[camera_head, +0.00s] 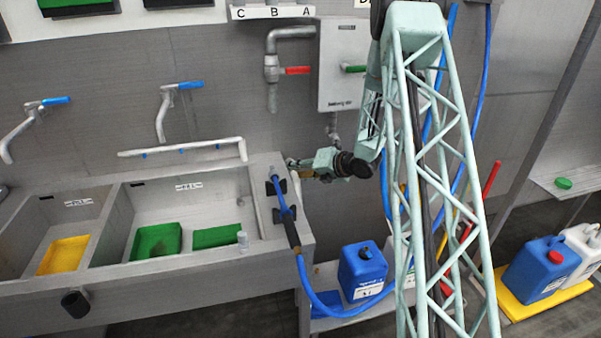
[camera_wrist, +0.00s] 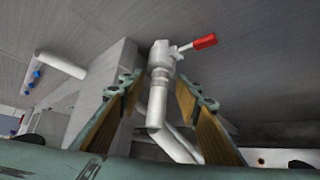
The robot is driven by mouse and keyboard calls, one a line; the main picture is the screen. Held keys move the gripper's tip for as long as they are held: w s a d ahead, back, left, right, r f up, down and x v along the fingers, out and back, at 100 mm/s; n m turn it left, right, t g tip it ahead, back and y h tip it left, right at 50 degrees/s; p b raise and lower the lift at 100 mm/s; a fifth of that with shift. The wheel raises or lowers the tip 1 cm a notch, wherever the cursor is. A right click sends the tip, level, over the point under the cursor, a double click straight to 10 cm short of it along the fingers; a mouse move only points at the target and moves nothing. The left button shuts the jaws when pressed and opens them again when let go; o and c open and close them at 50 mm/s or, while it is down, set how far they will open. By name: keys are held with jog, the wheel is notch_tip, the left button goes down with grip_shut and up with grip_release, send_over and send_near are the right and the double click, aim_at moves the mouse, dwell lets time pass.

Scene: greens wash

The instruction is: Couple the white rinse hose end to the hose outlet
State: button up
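My gripper (camera_head: 290,168) is beside the right end of the sink, below the wall pipe with the red lever. In the wrist view its two fingers (camera_wrist: 160,88) stand apart, with no visible contact on anything between them. The hose outlet (camera_head: 272,100) points down below the red-lever valve (camera_head: 271,70). The wrist view shows a red-lever valve (camera_wrist: 162,55) beyond the fingertips. A white tube (camera_wrist: 156,108) runs down from it and bends to the lower right. I cannot tell whether this includes the white rinse hose. A white strip (camera_head: 297,188) shows just below the gripper in the head view.
A spray bar (camera_head: 185,148) with blue nozzles is left of the gripper. A blue hose (camera_head: 302,265) with a dark handle hangs over the sink's right end. A wall box (camera_head: 343,65) is above right. A blue jug (camera_head: 362,270) stands on a low shelf.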

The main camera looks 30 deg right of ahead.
aim_at(298, 181)
jog(key=shift+w+f, duration=0.15)
jog(key=shift+w, duration=0.05)
jog(key=c, duration=0.7)
jog(key=shift+s+a+b, duration=0.15)
jog(key=shift+s+b, duration=0.25)
jog(key=shift+s, duration=0.05)
jog(key=shift+s, duration=0.3)
jog(key=shift+s+a+b, duration=0.2)
jog(key=shift+s+b, duration=0.4)
jog(key=shift+s, duration=0.1)
jog(key=shift+s+a+b, duration=0.2)
jog(key=shift+s+b, duration=0.45)
jog(key=shift+s, duration=0.05)
jog(key=shift+s+a+b, duration=0.2)
jog(key=shift+s+b, duration=0.4)
jog(key=shift+s, duration=0.1)
jog(key=shift+s+a, duration=0.1)
jog(key=shift+s, duration=0.25)
dwell(0.5)
jog(key=shift+s+a, duration=0.2)
jog(key=shift+s, duration=0.65)
jog(key=shift+s+a, duration=0.2)
jog(key=shift+s, duration=0.65)
jog(key=shift+s+a, duration=0.2)
jog(key=shift+s, duration=0.65)
